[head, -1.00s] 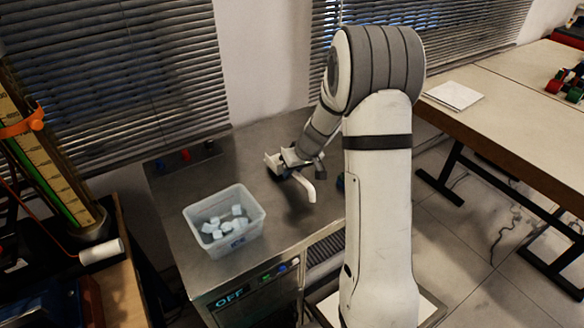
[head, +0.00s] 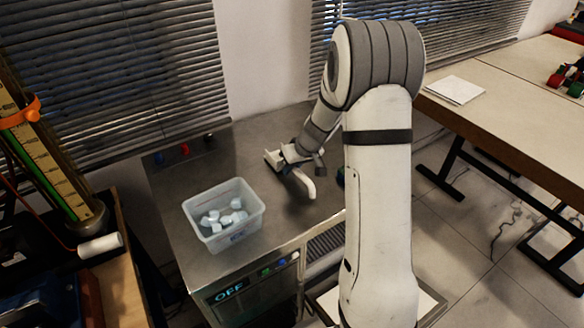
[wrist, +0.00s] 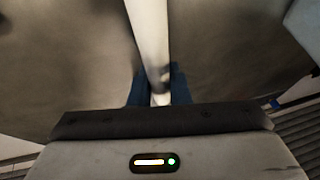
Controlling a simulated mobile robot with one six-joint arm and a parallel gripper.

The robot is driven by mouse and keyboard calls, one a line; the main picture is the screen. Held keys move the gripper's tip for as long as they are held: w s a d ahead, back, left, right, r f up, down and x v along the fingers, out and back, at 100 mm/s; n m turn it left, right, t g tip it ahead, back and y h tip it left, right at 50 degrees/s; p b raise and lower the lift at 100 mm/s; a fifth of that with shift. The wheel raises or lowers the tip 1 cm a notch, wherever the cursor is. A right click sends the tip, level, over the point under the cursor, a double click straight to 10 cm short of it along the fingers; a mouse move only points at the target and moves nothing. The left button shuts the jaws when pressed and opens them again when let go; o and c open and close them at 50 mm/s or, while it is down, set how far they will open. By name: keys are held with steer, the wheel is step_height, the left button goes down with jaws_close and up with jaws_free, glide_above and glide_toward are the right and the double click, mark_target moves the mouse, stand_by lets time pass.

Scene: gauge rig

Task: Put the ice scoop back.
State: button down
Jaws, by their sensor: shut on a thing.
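My gripper (head: 291,168) is low over the steel counter, right of the ice bin. In the wrist view, its blue fingertips (wrist: 157,94) are shut on a long white piece, which I take to be the ice scoop (wrist: 149,30). In the head view, the curved white end of the scoop (head: 306,185) sticks out toward the front right, close above the counter or touching it; I cannot tell which. The rest of the scoop is hidden or hard to separate from my gripper. The clear ice bin (head: 251,221) holds several white ice lumps.
The steel counter (head: 175,223) is bare around the bin. A machine front with a lit OFF display (head: 229,292) is below its front edge. Small red and blue items (head: 185,151) sit at the back left. A tall gauge (head: 40,160) stands left. A wooden table (head: 510,105) is right.

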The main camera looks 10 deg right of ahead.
steer(key=shift+f+b, duration=0.45)
steer(key=shift+b, duration=0.05)
steer(key=c, duration=1.3)
jaws_free()
steer(key=shift+r, duration=0.15)
